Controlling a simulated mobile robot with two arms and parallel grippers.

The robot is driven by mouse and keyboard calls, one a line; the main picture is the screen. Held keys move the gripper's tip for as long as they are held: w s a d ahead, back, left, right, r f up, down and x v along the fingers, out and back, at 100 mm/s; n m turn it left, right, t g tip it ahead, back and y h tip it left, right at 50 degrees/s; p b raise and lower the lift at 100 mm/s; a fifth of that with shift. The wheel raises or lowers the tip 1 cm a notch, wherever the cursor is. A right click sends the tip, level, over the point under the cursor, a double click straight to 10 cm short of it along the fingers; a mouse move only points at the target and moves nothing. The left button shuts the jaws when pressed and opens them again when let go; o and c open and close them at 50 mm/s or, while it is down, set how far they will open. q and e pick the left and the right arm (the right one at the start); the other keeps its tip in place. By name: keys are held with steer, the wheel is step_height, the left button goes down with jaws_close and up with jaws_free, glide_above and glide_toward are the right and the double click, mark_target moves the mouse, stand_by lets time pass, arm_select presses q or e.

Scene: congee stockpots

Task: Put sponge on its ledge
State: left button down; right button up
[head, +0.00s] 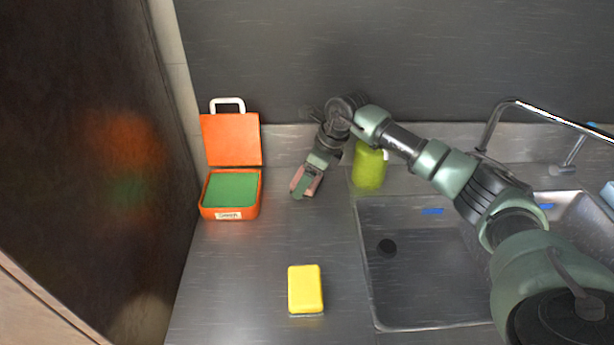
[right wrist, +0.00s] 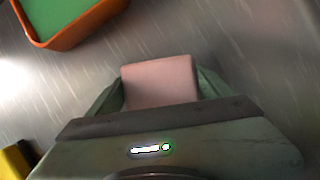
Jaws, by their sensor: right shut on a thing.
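My right gripper (head: 307,183) is shut on a pink block (head: 313,184) that looks like a sponge, above the counter between the orange box and the green bottle. In the right wrist view the pink block (right wrist: 160,82) sits between both green fingers. A yellow sponge-like block (head: 305,288) with a dark underside lies apart on the counter, nearer the front. A raised ledge (head: 290,142) runs along the back wall, partly hidden behind my arm. My left gripper is out of view.
An open orange box (head: 230,213) with a green inside and a raised lid stands on the left. A green bottle (head: 369,168) stands at the sink's back left corner. The sink (head: 420,270) and faucet (head: 490,130) are on the right. A dark panel borders the left.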

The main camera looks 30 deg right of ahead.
steer(key=o, duration=1.3)
steer(key=shift+f, duration=0.1)
steer(key=shift+c, duration=0.2)
steer(key=b+v, duration=0.2)
steer(key=v, duration=1)
steer(key=shift+s, duration=0.1)
